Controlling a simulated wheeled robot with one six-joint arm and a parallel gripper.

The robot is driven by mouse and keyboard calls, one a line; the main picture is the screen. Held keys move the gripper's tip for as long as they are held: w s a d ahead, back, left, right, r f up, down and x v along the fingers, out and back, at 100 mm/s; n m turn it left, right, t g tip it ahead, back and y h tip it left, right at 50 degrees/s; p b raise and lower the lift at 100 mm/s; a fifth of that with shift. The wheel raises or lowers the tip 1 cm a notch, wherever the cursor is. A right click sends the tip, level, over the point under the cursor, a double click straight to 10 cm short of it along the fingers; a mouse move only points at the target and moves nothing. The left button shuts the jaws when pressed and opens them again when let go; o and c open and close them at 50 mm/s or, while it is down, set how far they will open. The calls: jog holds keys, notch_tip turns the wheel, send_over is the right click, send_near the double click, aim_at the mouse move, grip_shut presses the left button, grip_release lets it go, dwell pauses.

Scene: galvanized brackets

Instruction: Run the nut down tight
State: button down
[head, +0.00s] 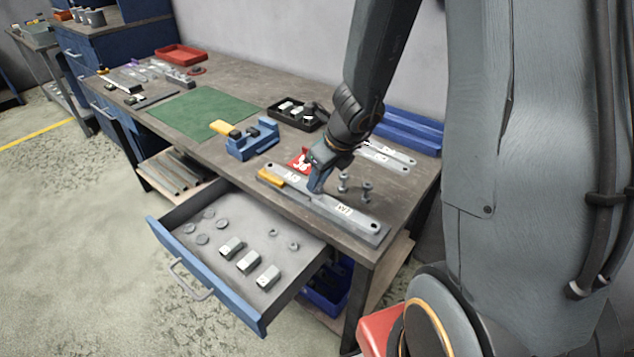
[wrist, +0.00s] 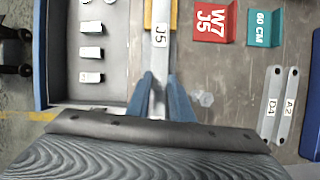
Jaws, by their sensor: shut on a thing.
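My gripper (head: 317,186) reaches down onto the middle of a row of flat grey bars on the bench. How far down the nut sits cannot be seen.
A yellow block (head: 271,175) lies at the J5 end. Behind are a red card (head: 300,160), a blue vise (head: 252,139) and a black tray (head: 297,113). An open drawer (head: 200,262) with grey blocks and washers juts out in front. The green mat (head: 195,113) is clear.

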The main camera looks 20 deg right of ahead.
jog(key=m+h+b, duration=0.1)
jog(key=m, duration=0.2)
jog(key=shift+a+f+m+t, duration=0.1)
jog(key=shift+m+t, duration=0.2)
jog(key=shift+m, duration=0.1)
jog(key=m+h, duration=0.1)
jog(key=m, duration=0.2)
jog(key=shift+m+h, duration=0.4)
jog(key=m+h, duration=0.1)
jog(key=m, duration=0.3)
jog(key=m+g+h+p, duration=0.1)
jog(key=m, duration=0.1)
jog(key=m+h+p, duration=0.1)
jog(key=m, duration=0.2)
jog(key=shift+g, duration=0.4)
jog(key=c, duration=1.8)
grip_release()
jog(key=shift+d, duration=0.3)
jog(key=shift+o, duration=0.2)
jog(key=shift+a, duration=0.15)
